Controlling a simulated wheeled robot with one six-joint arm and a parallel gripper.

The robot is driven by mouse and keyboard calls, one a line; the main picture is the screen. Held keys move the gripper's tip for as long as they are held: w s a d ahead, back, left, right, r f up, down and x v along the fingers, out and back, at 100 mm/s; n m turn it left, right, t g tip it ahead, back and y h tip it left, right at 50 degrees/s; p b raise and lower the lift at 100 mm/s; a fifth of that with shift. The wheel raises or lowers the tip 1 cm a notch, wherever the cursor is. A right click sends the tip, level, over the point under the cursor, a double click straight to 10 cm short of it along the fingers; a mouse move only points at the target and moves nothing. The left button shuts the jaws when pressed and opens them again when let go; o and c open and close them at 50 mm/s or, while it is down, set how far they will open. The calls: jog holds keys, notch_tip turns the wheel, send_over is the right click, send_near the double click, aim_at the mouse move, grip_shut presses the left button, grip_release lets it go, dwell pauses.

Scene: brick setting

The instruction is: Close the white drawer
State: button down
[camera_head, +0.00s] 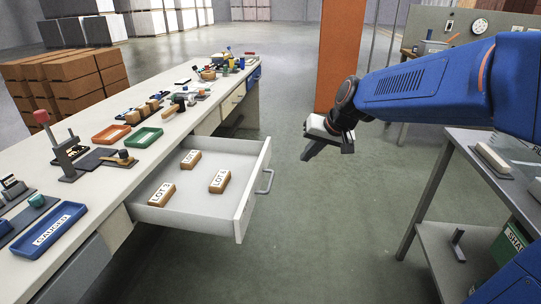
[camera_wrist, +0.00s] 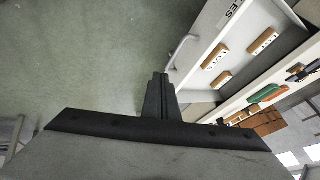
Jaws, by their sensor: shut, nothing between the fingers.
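The white drawer (camera_head: 214,204) is pulled out from the long workbench on the left in the head view. Its front panel (camera_head: 252,190) carries a grey bar handle (camera_head: 265,182). Several brown blocks with LOT labels lie inside, one of them near the drawer's middle (camera_head: 220,181). My gripper (camera_head: 308,155) is to the right of the drawer front, apart from the handle, over open floor. In the wrist view my gripper's fingers (camera_wrist: 158,82) are together and empty. The drawer's handle (camera_wrist: 182,50) shows just right of and above the fingertips there.
The workbench top (camera_head: 130,171) holds a green tray (camera_head: 144,138), a red tray (camera_head: 111,134), a blue tray (camera_head: 47,230) and several tools. A grey table (camera_head: 480,175) stands at the right. An orange post (camera_head: 341,50) stands behind my gripper. The floor between is clear.

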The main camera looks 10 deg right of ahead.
jog(key=w+a+f+m, duration=0.1)
jog(key=w+a+f, duration=0.1)
jog(key=w, duration=0.9)
send_near(265, 161)
notch_tip(265, 161, down, 3)
jog(key=d, duration=0.3)
jog(key=shift+t+y, duration=0.3)
jog(key=shift+w+a, duration=0.25)
jog(key=shift+a, duration=0.8)
jog(key=shift+w+a, duration=0.2)
jog(key=shift+a, duration=0.8)
jog(key=w+a, duration=0.3)
jog(key=a, duration=0.8)
jog(key=w+a, duration=0.4)
jog(key=a, duration=0.7)
jog(key=w+a, duration=0.4)
jog(key=a, duration=0.8)
jog(key=shift+f, duration=0.1)
jog(key=shift+w+a, duration=0.1)
jog(key=shift+a, duration=0.15)
